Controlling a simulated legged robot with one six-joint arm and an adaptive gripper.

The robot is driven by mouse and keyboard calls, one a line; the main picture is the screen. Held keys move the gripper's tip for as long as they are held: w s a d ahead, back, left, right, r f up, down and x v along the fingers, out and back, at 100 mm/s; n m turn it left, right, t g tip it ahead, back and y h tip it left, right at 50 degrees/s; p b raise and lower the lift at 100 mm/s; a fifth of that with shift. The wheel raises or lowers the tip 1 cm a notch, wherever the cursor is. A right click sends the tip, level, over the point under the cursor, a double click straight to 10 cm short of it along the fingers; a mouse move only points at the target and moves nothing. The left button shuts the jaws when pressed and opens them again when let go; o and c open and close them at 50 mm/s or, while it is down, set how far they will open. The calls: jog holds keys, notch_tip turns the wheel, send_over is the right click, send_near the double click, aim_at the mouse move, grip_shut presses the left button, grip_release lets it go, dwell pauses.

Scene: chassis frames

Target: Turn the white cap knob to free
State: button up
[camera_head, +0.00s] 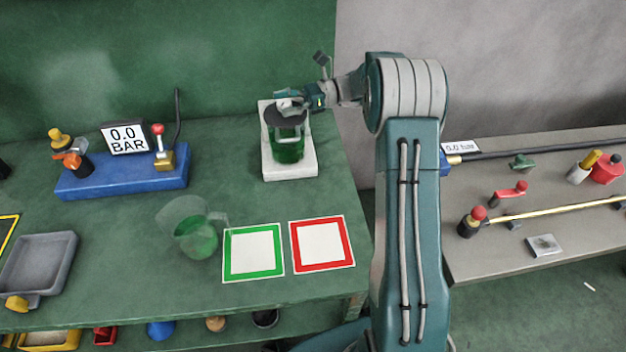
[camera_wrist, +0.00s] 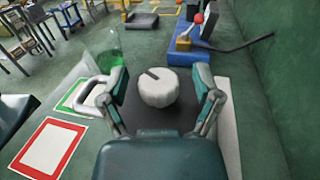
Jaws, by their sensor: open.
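The white cap knob (camera_wrist: 160,90) is round with a ribbed rim. It has a dark pointer mark on top, toward its upper left in the wrist view, and sits over a dark grey surface. My gripper (camera_wrist: 160,77) is open, with one finger on each side of the knob and a visible gap at both sides. In the head view my gripper (camera_head: 298,100) is over the dark lid of a jar with green liquid (camera_head: 288,150), which stands on a white base (camera_head: 292,174). The knob cannot be made out clearly there.
A clear jug with green liquid (camera_head: 193,230) stands left of the green-framed card (camera_head: 253,252) and red-framed card (camera_head: 322,244). A blue gauge block (camera_head: 122,180) with a display and red-topped lever is at the left. A grey tray (camera_head: 38,262) lies farther left.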

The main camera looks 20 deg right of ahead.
jog(key=m+t, duration=0.2)
jog(key=t, duration=0.2)
jog(key=m+t+h, duration=0.1)
jog(key=m+t, duration=0.2)
jog(key=t, duration=0.1)
jog(key=shift+h, duration=0.3)
jog(key=m+t+h, duration=0.4)
jog(key=m+t, duration=0.1)
jog(key=t, duration=0.1)
jog(key=v, duration=1.1)
jog(key=s+a+r+n+g, duration=0.2)
jog(key=s+a+n+g, duration=0.6)
jog(key=s+a+n, duration=0.3)
jog(key=s+n+g+h, duration=0.2)
jog(key=s+n+h, duration=0.7)
jog(key=s+n, duration=0.2)
jog(key=shift+s+d+r+n+h, duration=0.15)
jog(key=shift+d+r+n+h, duration=0.2)
jog(key=shift+n, duration=0.55)
